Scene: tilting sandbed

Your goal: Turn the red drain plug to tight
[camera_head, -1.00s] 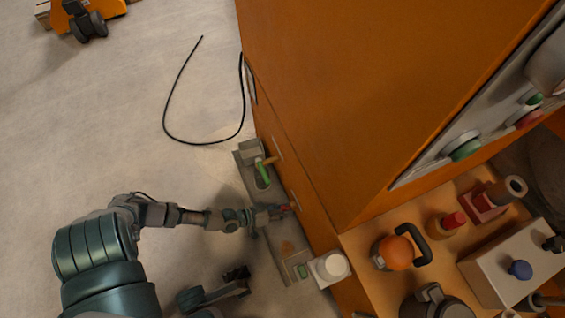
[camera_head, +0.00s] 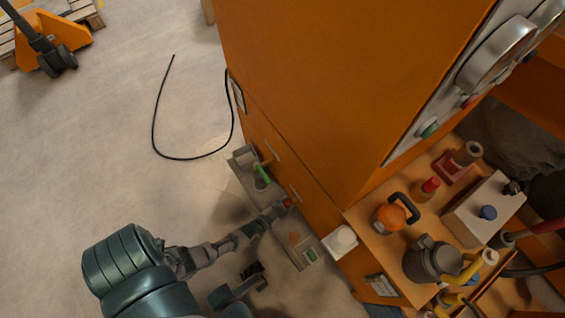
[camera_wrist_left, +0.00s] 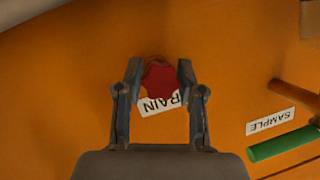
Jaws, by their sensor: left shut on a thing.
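The red drain plug (camera_wrist_left: 160,80) sits on the orange cabinet face in the left wrist view, above a white label partly reading "RAIN". My left gripper (camera_wrist_left: 158,72) has one finger on each side of the plug and is shut on it. In the head view the plug (camera_head: 287,202) is a small red spot at the tip of my left gripper (camera_head: 280,208), low on the cabinet side. The plug's turn position cannot be told. My right gripper cannot be made out with certainty.
A green handle (camera_wrist_left: 285,143) beside a "SAMPLE" label (camera_wrist_left: 270,121) is right of the plug. The orange cabinet (camera_head: 310,80) fills the middle. A black cable (camera_head: 155,125) lies on the open floor. A shelf (camera_head: 365,225) at right holds several fittings.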

